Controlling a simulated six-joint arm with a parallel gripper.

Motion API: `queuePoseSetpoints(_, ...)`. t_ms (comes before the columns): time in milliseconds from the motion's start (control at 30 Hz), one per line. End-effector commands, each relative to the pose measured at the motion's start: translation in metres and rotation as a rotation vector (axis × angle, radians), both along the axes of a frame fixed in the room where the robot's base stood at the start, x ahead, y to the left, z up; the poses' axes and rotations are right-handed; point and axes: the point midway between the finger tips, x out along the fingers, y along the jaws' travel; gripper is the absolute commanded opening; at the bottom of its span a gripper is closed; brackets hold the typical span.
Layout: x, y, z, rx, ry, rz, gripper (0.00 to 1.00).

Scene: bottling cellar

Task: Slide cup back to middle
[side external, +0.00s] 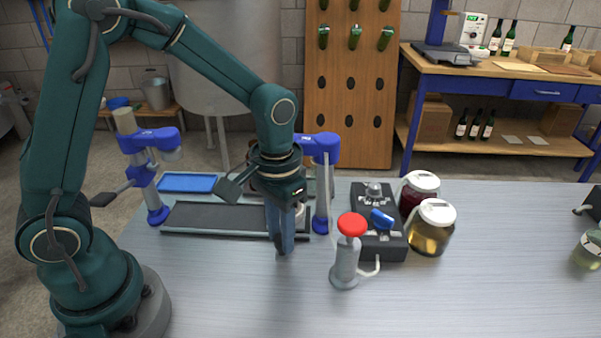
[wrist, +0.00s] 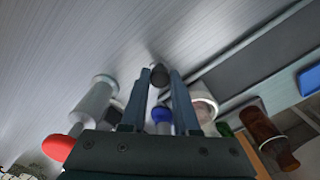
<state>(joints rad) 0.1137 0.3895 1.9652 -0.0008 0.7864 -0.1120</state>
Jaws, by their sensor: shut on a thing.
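My gripper (side external: 284,246) points straight down just in front of the dark belt's right end, its fingertips low over the table. In the wrist view its fingers (wrist: 159,78) are close together on a small, dark, rounded thing (wrist: 159,73); I cannot tell what it is. A whitish, round-rimmed vessel (wrist: 205,103), probably the cup, stands beside the right finger at the belt's edge and looks apart from the fingers. In the side view only a pale sliver of it (side external: 300,208) shows behind my gripper.
A red-topped grey pump bottle (side external: 346,255) stands right of my gripper. Behind it are a black control box (side external: 385,246) and two lidded jars (side external: 432,230). A blue post (side external: 321,205) stands close beside my gripper. A brown bottle (wrist: 264,125) is near the belt (side external: 215,218). The front table is clear.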

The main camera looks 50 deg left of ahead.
Motion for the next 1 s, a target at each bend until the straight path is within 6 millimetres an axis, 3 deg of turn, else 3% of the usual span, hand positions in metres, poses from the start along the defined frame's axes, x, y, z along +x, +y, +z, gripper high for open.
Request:
queuePoseSetpoints(767, 0.0, 0.0, 0.001, -0.002, -0.003, 0.001, 0.0)
queuePoseSetpoints(1000, -0.017, 0.019, 0.002, -0.001, -0.003, 0.007, 0.0)
